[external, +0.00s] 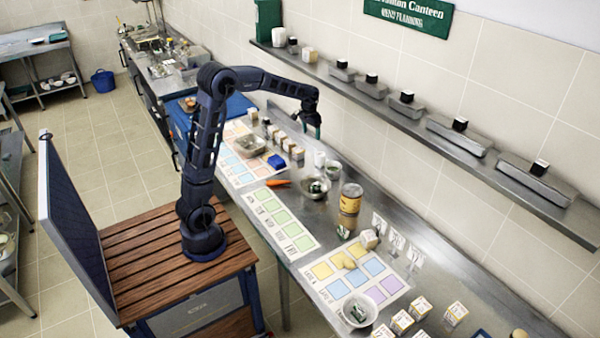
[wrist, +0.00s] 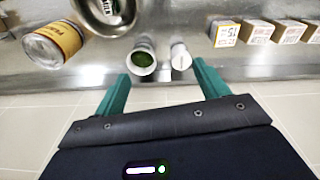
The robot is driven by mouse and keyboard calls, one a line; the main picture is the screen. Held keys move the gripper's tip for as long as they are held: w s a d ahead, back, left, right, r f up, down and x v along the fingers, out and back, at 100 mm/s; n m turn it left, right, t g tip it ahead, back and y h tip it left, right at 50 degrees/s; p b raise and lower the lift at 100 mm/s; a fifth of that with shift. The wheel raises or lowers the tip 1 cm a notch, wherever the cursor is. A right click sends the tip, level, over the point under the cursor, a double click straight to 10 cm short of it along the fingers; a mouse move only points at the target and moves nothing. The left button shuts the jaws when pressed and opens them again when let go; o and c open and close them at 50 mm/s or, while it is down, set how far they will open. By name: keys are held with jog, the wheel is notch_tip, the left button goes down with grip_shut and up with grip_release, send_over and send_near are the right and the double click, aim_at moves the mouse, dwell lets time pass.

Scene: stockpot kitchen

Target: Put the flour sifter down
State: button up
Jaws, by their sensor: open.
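My gripper (external: 313,128) is open and empty, raised above the far side of the steel counter near the wall. In the wrist view, my gripper (wrist: 160,75) shows two green fingers spread apart. A pale cup with green contents (wrist: 142,61) and a slim white cylinder (wrist: 180,58) appear between and beyond the fingertips, apart from them. In the external view, the cylinder (external: 320,158) and the cup (external: 333,168) stand below and right of my gripper. I cannot tell which object, if any, is the flour sifter.
A metal bowl (external: 314,189) and a yellow-labelled can (external: 350,199) stand nearby on the counter (external: 300,218). Small boxes (external: 283,147) line the counter's wall side, left of the cup. A wall shelf (external: 440,137) holds several lidded containers. Coloured mats lie along the front.

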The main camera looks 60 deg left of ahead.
jog(key=s+d+r+t, duration=0.1)
jog(key=s+d+r, duration=0.25)
jog(key=s, duration=0.65)
jog(key=s+d+r+m+t, duration=0.1)
jog(key=s+d+r, duration=0.25)
jog(key=s, duration=0.65)
jog(key=s+d+r, duration=0.3)
jog(key=s+r, duration=0.1)
jog(key=s, duration=0.7)
jog(key=s+d+f+t, duration=0.1)
jog(key=s+f, duration=0.2)
jog(key=s, duration=0.7)
jog(key=shift+s+d+f+m, duration=0.2)
jog(key=shift+s+f+m, duration=0.05)
jog(key=shift+m, duration=0.15)
